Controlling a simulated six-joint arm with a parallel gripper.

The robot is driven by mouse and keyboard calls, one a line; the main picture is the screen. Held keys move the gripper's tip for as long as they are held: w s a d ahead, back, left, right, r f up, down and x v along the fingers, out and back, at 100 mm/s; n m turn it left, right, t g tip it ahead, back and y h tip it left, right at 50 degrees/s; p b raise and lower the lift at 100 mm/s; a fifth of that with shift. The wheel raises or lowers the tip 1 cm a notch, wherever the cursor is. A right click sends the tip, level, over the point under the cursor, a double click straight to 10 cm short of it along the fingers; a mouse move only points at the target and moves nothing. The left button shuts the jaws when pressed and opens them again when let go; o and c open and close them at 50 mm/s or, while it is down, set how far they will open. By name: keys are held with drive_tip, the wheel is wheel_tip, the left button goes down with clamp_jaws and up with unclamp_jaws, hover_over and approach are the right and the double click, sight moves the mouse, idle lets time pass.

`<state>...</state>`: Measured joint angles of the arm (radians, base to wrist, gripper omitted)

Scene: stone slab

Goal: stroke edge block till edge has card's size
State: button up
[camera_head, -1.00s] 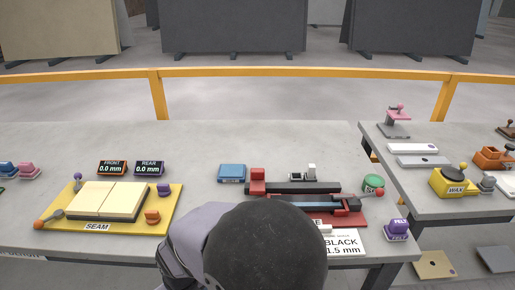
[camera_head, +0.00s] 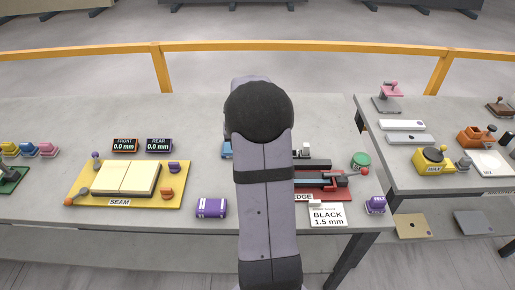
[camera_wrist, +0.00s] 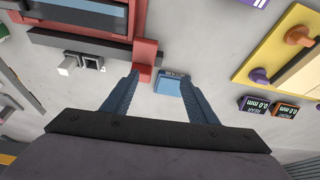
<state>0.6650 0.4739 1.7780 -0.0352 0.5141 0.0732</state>
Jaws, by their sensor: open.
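A small blue block (camera_wrist: 168,86) with an unreadable front label stands on the slab beside the red edge fixture (camera_wrist: 143,52) in the wrist view. In the head view only a sliver of the blue block (camera_head: 227,150) shows past my arm. My gripper (camera_wrist: 159,77) is open, its two fingers pointing toward the block, one on either side of it in the picture; I cannot tell contact. The head view hides the gripper behind my arm. The red fixture (camera_head: 338,192), marked EDGE, holds dark bars. A white card (camera_head: 327,216) in front reads BLACK 1.5 mm.
The yellow SEAM board (camera_head: 90,197) lies left, with the FRONT display (camera_head: 125,145) and REAR display (camera_head: 159,145) behind, both reading 0.0 mm. A purple block (camera_head: 211,207) stands near the front edge. A green round tin (camera_head: 361,160) and FELT block (camera_head: 376,205) stand right.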

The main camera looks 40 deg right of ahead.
drive_tip(key=shift+m, duration=0.4)
drive_tip(key=shift+w+d+f+p, duration=0.2)
drive_tip(key=shift+d+f+p, duration=0.25)
drive_tip(key=shift+d+f, duration=0.6)
drive_tip(key=shift+w+d+f+p, duration=0.2)
drive_tip(key=shift+d+f+p, duration=0.3)
drive_tip(key=shift+d+f, duration=0.6)
drive_tip(key=shift+w+d+f+p, duration=0.2)
drive_tip(key=shift+d+f+p, duration=0.25)
drive_tip(key=shift+d+f, duration=0.6)
drive_tip(key=shift+a+f, duration=0.1)
drive_tip(key=shift+a, duration=0.05)
